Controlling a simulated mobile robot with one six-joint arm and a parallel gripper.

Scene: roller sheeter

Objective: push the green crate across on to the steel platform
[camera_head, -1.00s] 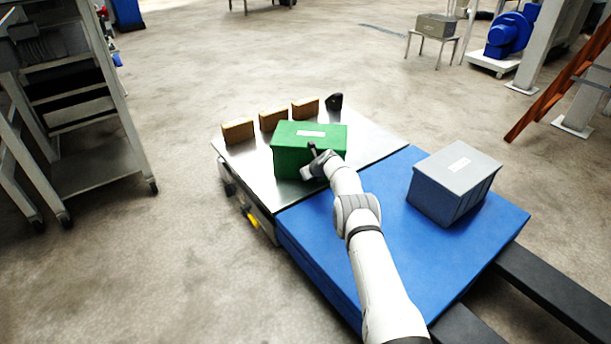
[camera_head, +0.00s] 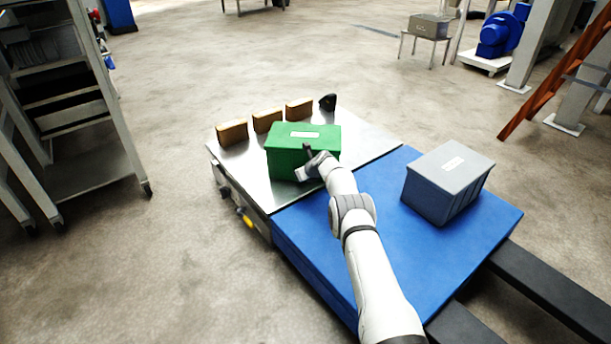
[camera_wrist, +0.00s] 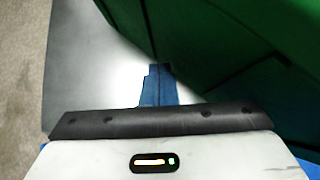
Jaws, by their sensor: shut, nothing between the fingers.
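The green crate (camera_head: 303,153) stands upright on the steel platform (camera_head: 235,165), near its edge with the blue platform (camera_head: 340,245). My gripper (camera_head: 306,169) is low at the crate's near side, at the end of my white arm. In the wrist view its blue fingers (camera_wrist: 158,85) are shut together with nothing between them. The green crate's dark green wall (camera_wrist: 235,50) fills the upper right there, close beside the fingers. Bare steel platform (camera_wrist: 85,60) shows on the left. I cannot tell whether the fingers touch the crate.
Several small items line the steel platform's far edge: brown blocks (camera_head: 267,121) and a black object (camera_head: 328,102). A grey crate (camera_head: 447,185) stands on the blue platform to the right. A shelf rack (camera_head: 90,130) stands at the left. The floor between is clear.

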